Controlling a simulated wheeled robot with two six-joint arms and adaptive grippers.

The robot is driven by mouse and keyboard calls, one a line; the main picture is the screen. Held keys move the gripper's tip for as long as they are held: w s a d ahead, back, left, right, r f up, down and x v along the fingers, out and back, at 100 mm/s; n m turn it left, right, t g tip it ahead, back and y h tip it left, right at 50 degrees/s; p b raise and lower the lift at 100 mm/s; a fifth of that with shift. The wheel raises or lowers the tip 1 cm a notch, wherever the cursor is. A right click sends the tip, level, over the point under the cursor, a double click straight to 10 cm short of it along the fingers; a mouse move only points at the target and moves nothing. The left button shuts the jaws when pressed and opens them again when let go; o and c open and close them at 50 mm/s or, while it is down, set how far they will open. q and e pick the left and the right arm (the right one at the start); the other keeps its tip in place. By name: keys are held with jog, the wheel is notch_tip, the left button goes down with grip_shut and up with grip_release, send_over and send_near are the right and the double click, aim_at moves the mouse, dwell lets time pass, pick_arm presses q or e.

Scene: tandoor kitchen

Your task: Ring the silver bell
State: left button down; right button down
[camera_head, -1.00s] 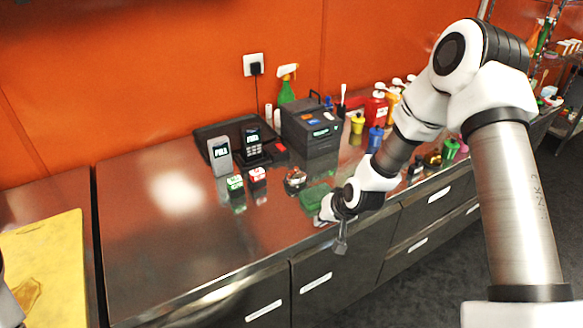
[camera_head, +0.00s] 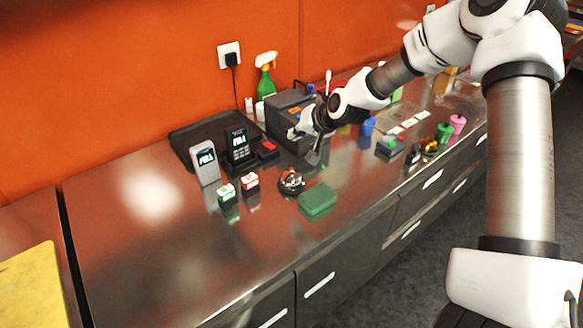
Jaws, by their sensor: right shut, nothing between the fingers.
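A small round silver-and-dark object (camera_head: 291,181), which looks like the bell, stands on the steel counter just left of a green block. My right gripper (camera_head: 316,157) is shut and empty. In the picture it is just above and to the right of the bell, in front of the dark printer-like machine, apart from the bell. How high it is above the counter is hard to tell. My left gripper is not in view.
A green block (camera_head: 317,200) lies right of the bell. Small red (camera_head: 250,181) and green (camera_head: 227,192) boxes, a grey device (camera_head: 205,163) and a card terminal (camera_head: 238,146) stand left. A dark machine (camera_head: 284,112) is behind. The counter's front left (camera_head: 150,260) is clear.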

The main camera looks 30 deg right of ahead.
aim_at(294, 170)
jog(key=f+b, duration=0.2)
jog(key=f, duration=0.1)
jog(key=f+b, duration=0.3)
jog(key=w+f+b, duration=0.1)
jog(key=f+b, duration=0.1)
jog(key=shift+a+f+b, duration=0.1)
jog(key=shift+f+b, duration=0.3)
jog(key=shift+w+f, duration=0.1)
jog(key=shift+f, duration=0.25)
jog(key=shift+b, duration=0.3)
jog(key=shift+r, duration=0.1)
jog(key=shift+f+b, duration=0.4)
jog(key=shift+f, duration=0.05)
